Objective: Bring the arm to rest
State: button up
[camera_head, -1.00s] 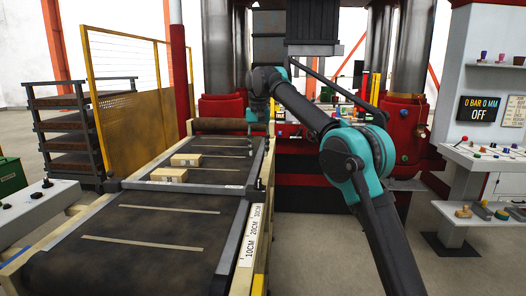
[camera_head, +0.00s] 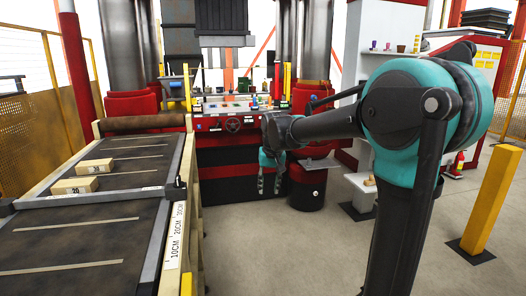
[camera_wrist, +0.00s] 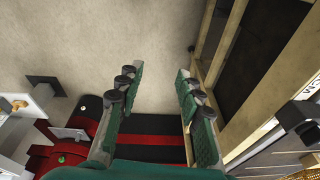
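My gripper (camera_head: 271,184) hangs pointing down in front of the red and black press base (camera_head: 235,160), to the right of the conveyor. In the wrist view its two green-padded fingers (camera_wrist: 152,98) are spread wide apart. Only bare floor and the press base show between them, so it is open and empty. My arm reaches in from the right of the head view, with its large teal joint near the camera.
The conveyor (camera_head: 75,222) runs along the left with two pale blocks, a nearer one (camera_head: 75,186) and a farther one (camera_head: 95,166). A yellow post (camera_head: 491,200) stands at the right. The floor (camera_head: 285,250) between is clear.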

jog(key=s+d+f, duration=0.5)
jog(key=s+f, duration=0.1)
jog(key=s, duration=0.2)
jog(key=s+d+f+t, duration=0.1)
jog(key=s+d+f, duration=0.5)
jog(key=s, duration=0.2)
jog(key=s+d+f+m+t, duration=0.1)
jog(key=s+d+f, duration=0.5)
jog(key=s, duration=0.2)
jog(key=shift+s+h, duration=0.25)
jog(key=shift+h, duration=0.15)
